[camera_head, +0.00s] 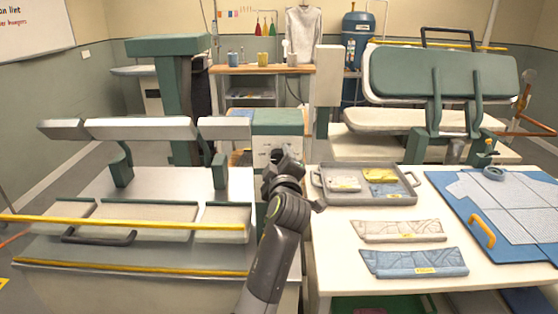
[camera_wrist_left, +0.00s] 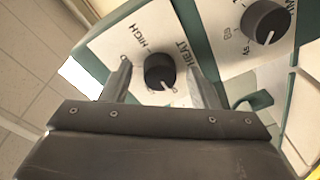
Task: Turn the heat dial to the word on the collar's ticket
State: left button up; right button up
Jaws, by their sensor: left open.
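The black heat dial (camera_wrist_left: 158,70) sits on a white panel marked HEAT and HIGH in the left wrist view, with a small white mark at its edge nearest me. My left gripper (camera_wrist_left: 160,72) is open, with one finger on each side of the dial; I cannot tell whether either touches it. In the head view my left gripper (camera_head: 284,160) is in front of the green control box (camera_head: 280,122) and hides the dial. A cream collar (camera_head: 385,230) and a blue collar (camera_head: 392,262) lie on the table, each with a small yellow ticket, too small to read.
A second black dial (camera_wrist_left: 266,21) is close by on the panel. A grey tray (camera_head: 315,180) with folded pieces stands on the white table (camera_head: 340,285), beside a blue board (camera_head: 470,215). Presses stand at left (camera_head: 150,128) and back right (camera_head: 450,75).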

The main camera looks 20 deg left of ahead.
pick_arm(q)
jog(key=shift+s, duration=0.1)
jog(key=shift+c, duration=0.9)
jog(key=c, duration=0.8)
pick_arm(e)
jog(key=shift+s+d, duration=0.1)
jog(key=shift+d, duration=0.05)
